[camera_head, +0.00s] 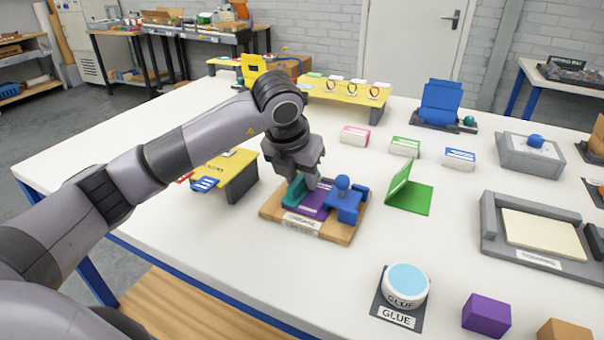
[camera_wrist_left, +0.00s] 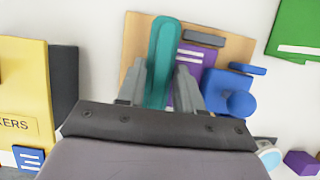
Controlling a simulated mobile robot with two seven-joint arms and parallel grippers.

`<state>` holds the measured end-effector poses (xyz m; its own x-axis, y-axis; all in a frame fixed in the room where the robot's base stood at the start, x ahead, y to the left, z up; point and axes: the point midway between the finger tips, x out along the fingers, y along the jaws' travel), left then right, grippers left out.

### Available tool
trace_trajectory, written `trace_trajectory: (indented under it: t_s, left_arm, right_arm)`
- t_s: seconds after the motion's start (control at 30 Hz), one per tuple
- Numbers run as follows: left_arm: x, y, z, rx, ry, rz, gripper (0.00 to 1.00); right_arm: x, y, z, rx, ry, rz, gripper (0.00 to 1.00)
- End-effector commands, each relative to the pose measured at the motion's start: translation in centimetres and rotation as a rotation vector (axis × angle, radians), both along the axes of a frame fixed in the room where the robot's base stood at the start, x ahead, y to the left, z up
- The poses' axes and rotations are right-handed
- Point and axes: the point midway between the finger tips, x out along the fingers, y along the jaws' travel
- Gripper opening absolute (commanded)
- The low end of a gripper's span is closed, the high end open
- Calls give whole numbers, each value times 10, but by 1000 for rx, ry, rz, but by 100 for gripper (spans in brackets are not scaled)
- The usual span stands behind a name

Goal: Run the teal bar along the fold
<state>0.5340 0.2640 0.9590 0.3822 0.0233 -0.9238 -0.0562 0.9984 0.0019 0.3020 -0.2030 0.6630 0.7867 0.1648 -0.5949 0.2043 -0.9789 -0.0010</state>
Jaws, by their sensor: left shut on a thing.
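My left gripper (camera_head: 303,183) is shut on the teal bar (camera_head: 292,197) above the wooden board (camera_head: 338,235). In the left wrist view the teal bar (camera_wrist_left: 163,50) stands between the two fingers (camera_wrist_left: 160,85). The purple card (camera_head: 317,204) lies on the board just right of the bar; my gripper hides part of it. In the wrist view the purple card (camera_wrist_left: 190,62) shows beside the right finger. A blue clamp (camera_head: 344,205) with a round knob sits at the card's right side. Whether the bar touches the card, I cannot tell. My right gripper is not in view.
A yellow stand (camera_head: 228,165) is left of the board. A green folded card (camera_head: 408,195) stands to the right. A glue pot (camera_head: 406,282) and a purple block (camera_head: 487,314) are in front. Small boxes (camera_head: 404,147) stand behind. White tabletop is free between them.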

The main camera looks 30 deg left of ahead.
Motion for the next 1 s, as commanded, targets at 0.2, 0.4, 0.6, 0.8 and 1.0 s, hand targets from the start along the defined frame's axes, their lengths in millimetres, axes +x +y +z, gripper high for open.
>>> trace_trajectory:
  t_s: [0.2, 0.4, 0.6, 0.8, 1.0]
  left_arm:
    - [-6, 0, -2, 1, 4, 0, 11]
    - [-12, 0, -2, 1, 3, 0, 11]
    - [-17, -1, -2, 1, 3, 0, 11]
    - [-23, -1, -2, 1, 4, 0, 11]
    - [-28, -1, -3, 1, 4, -1, 11]
  right_arm:
    - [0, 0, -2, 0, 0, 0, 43]
    - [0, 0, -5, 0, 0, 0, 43]
    - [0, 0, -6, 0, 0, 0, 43]
    - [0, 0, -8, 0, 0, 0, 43]
    - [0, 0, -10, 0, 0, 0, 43]
